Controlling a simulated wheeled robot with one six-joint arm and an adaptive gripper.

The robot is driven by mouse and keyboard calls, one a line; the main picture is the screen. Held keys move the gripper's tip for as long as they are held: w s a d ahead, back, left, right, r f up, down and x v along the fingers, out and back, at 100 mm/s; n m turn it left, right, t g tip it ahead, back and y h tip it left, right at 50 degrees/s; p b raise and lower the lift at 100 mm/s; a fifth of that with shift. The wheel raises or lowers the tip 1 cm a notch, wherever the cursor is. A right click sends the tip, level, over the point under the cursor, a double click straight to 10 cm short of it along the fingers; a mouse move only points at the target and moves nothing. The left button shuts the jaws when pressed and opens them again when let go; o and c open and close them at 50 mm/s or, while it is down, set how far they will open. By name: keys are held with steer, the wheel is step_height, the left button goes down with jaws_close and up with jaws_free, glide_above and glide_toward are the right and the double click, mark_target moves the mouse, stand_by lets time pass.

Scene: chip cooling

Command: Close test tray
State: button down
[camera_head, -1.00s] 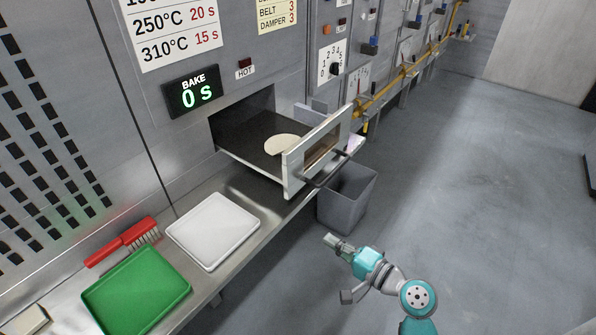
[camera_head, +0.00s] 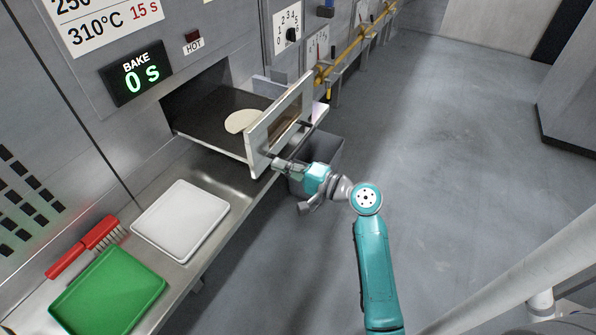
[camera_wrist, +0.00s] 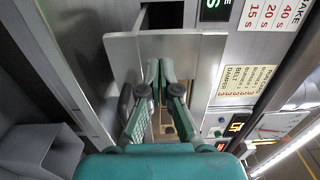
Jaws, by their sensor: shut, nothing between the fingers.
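The test tray (camera_head: 217,113) is pulled out of its slot in the machine wall. A pale round chip (camera_head: 244,120) lies on its dark floor. Its upright metal front panel (camera_head: 262,136) has a window and a dark handle (camera_head: 299,124); the panel also fills the middle of the wrist view (camera_wrist: 125,60). My gripper (camera_head: 277,167) is at the outer side of the panel, by the near end of the handle. In the wrist view my gripper (camera_wrist: 162,70) is shut and empty, its fingertips close together before the panel. Whether they touch it I cannot tell.
A grey bin (camera_head: 325,152) stands on the floor below the tray. A white tray (camera_head: 181,222), a green tray (camera_head: 108,292) and a red brush (camera_head: 85,247) lie on the metal ledge. A display (camera_head: 137,74) reads BAKE 0 s.

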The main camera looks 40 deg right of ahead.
mark_target(255, 156)
steer(key=shift+x, duration=2.65)
steer(key=shift+a, duration=0.1)
